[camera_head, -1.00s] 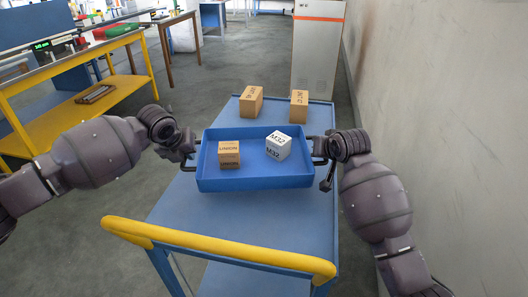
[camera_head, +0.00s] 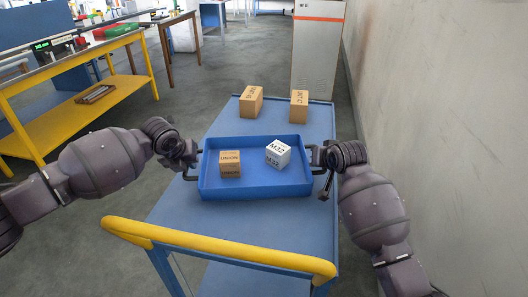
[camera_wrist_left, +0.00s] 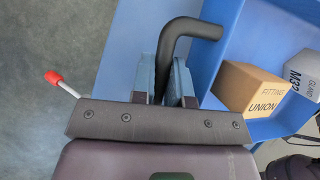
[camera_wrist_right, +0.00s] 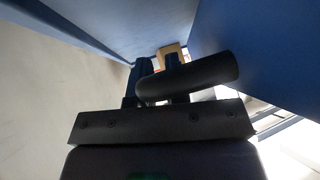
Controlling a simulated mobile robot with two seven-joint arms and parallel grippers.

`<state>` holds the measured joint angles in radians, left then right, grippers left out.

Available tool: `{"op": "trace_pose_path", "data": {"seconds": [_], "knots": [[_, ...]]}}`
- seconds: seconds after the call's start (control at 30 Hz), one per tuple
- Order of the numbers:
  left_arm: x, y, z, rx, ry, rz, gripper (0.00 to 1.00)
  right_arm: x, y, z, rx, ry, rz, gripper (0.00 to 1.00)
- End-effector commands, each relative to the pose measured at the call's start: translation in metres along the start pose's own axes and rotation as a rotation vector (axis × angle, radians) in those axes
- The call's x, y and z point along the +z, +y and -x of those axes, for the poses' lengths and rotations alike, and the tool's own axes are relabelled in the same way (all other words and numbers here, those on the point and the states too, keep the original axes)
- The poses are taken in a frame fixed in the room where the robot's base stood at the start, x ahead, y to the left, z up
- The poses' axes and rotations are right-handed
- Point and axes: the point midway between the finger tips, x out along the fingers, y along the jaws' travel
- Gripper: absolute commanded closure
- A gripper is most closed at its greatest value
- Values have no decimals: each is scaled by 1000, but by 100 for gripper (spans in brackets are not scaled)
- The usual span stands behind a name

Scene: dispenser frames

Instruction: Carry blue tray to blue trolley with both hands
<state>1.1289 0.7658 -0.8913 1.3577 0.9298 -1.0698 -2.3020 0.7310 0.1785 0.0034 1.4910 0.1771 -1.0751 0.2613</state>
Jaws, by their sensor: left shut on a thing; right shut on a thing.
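The blue tray (camera_head: 255,190) is over the blue trolley (camera_head: 300,222), near the middle of its top; I cannot tell whether it touches. It holds a brown box (camera_head: 230,164) and a white M32 box (camera_head: 278,153). My left gripper (camera_head: 190,163) is shut on the tray's black left handle, which shows in the left wrist view (camera_wrist_left: 185,32). My right gripper (camera_head: 322,158) is shut on the right handle, seen in the right wrist view (camera_wrist_right: 190,82). The tray looks about level.
Two brown boxes (camera_head: 251,102) (camera_head: 299,106) stand at the trolley's far end. The yellow trolley handle (camera_head: 215,250) is at the near end. A wall (camera_head: 440,120) runs close on the right. A yellow workbench (camera_head: 85,115) stands left, with open floor between.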

Motion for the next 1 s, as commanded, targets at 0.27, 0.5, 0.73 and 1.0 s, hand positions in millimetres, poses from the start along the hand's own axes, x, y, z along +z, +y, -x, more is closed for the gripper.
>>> {"op": "trace_pose_path", "data": {"seconds": [0.27, 0.5, 0.73, 1.0], "knots": [[-4, 4, -9, 4, -2, 1, 82, 7, 3, -6, 2, 1, -1, 82], [-4, 3, -9, 2, -2, 0, 60, 7, 2, -6, 1, 1, 0, 60], [-4, 2, -9, 1, -1, 0, 60, 7, 2, -6, 0, 1, 0, 60], [-4, 2, -3, 0, -1, -1, 60, 8, 2, -7, 0, 1, 0, 60]]}}
